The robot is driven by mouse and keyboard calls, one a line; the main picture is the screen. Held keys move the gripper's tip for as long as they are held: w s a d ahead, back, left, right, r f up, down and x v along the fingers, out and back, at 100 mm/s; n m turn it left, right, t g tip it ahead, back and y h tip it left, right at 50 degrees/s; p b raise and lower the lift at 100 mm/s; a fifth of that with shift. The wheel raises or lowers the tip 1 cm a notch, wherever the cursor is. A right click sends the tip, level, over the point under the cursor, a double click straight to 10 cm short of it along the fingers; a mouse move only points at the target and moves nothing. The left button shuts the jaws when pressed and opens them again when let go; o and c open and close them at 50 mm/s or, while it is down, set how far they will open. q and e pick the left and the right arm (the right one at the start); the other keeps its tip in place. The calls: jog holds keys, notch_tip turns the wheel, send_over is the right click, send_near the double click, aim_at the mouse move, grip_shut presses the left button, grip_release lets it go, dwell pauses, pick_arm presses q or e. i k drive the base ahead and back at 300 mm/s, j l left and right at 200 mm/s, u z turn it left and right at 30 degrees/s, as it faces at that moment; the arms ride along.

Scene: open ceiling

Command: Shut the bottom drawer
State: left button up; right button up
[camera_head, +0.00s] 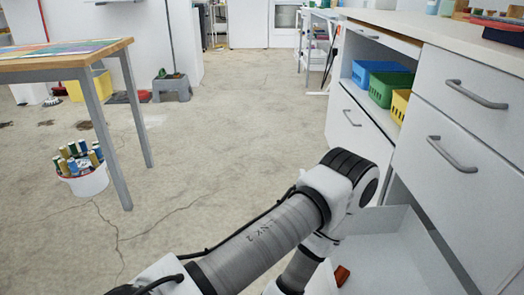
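The bottom drawer (381,262) of the white cabinet stands pulled out at the lower right, low near the floor. Its inside is white, and a small reddish-brown object (342,275) lies in it. One of my arms comes in from the lower left, bends at the elbow and reaches down in front of the drawer, hiding part of it. That arm's gripper is below the picture's edge, so I cannot see whether it touches the drawer. My other gripper is also out of view.
Closed drawers with grey handles (452,154) are above, under the countertop (470,38). An open shelf holds blue (375,71), green (388,88) and yellow (399,105) baskets. A table (68,64) and a bucket of cans (88,182) stand left. The middle floor is clear.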

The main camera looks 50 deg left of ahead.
aim_at(385, 250)
jog(key=i+j+u, duration=0.15)
jog(key=j+u, duration=0.25)
jog(key=i+j+u, duration=0.2)
jog(key=j+u, duration=0.2)
